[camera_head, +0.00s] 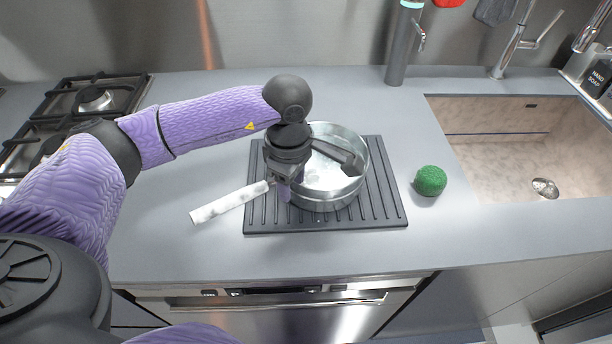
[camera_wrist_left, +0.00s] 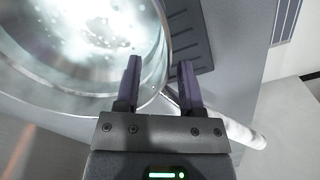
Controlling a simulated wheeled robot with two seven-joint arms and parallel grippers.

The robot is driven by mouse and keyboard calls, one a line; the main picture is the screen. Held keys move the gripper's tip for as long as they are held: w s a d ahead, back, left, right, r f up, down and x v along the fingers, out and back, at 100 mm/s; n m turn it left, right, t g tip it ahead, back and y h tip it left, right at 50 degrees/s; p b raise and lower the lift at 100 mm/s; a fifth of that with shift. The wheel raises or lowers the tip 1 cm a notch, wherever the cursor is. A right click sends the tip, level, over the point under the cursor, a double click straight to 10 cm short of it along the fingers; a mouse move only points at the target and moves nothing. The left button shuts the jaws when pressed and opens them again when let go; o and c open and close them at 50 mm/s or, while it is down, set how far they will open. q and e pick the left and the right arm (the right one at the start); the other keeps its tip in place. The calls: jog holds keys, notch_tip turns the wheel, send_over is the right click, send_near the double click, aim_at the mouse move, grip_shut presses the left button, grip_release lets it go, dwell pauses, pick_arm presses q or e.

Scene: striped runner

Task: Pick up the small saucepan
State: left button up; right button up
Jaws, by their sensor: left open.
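The small saucepan (camera_head: 345,190) is a shiny round metal pan standing on a dark ribbed mat (camera_head: 385,210). Its white handle (camera_head: 225,204) points left and toward me, past the mat's edge. My left gripper (camera_head: 284,190) points down at the pan's left side, where the handle meets the wall. In the left wrist view the gripper (camera_wrist_left: 160,78) is open, with the pan's rim and wall (camera_wrist_left: 150,90) by one finger. The handle (camera_wrist_left: 235,128) runs out behind the other finger. My arm hides part of the pan's left rim. My right gripper is out of view.
A green ball-shaped sponge (camera_head: 430,180) sits right of the mat. A sink (camera_head: 500,150) with a tap (camera_head: 515,45) is at the right, and a grey dispenser (camera_head: 402,45) stands behind. A gas hob (camera_head: 80,100) is at the left. The front counter strip is clear.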

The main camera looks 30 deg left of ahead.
pick_arm(q)
jog(key=shift+f, duration=0.3)
grip_shut()
jog(key=shift+r, duration=0.1)
dwell(1.1)
